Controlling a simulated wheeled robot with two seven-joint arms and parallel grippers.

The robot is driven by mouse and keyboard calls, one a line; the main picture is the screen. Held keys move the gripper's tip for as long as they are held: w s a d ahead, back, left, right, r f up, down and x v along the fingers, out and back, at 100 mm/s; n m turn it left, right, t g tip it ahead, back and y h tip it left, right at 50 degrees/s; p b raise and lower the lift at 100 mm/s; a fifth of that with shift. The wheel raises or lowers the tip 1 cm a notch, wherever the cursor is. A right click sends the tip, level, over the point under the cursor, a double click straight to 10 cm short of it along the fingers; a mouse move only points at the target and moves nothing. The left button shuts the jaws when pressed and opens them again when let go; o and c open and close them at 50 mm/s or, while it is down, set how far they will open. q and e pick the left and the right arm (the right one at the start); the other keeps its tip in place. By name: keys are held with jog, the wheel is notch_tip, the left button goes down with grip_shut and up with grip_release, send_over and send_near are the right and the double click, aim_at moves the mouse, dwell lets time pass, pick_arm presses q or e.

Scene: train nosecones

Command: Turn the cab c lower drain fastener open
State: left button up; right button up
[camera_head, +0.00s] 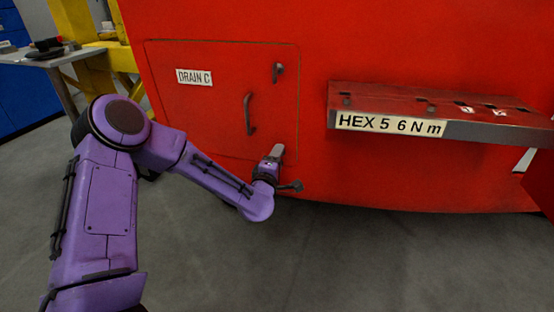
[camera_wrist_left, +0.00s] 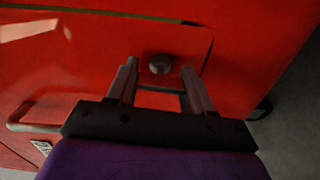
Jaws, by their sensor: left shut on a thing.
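The red drain panel (camera_head: 210,115) bears a "DRAIN C" label (camera_head: 194,77), a dark grab handle (camera_head: 250,114) and an upper fastener (camera_head: 278,72). My left gripper (camera_head: 277,151) is at the panel's lower right corner, where it hides the lower fastener in the head view. In the left wrist view, the lower drain fastener (camera_wrist_left: 160,63) is a dark round knob near a panel corner. The fingers of my left gripper (camera_wrist_left: 160,70) stand on either side of it, shut on it. The contact itself is not clear. My right gripper is not in view.
A red shelf (camera_head: 400,98) marked "HEX 5 6 N m" (camera_head: 390,125) juts out to the right of the panel. A grey table (camera_head: 55,58) and a yellow frame (camera_head: 85,30) stand at the back left. Grey floor below is clear.

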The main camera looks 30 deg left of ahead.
pick_arm(q)
jog(key=shift+n, duration=0.3)
jog(key=o, duration=1)
jog(key=shift+o, duration=0.2)
jog(key=v, duration=1)
jog(key=shift+s+p, duration=0.3)
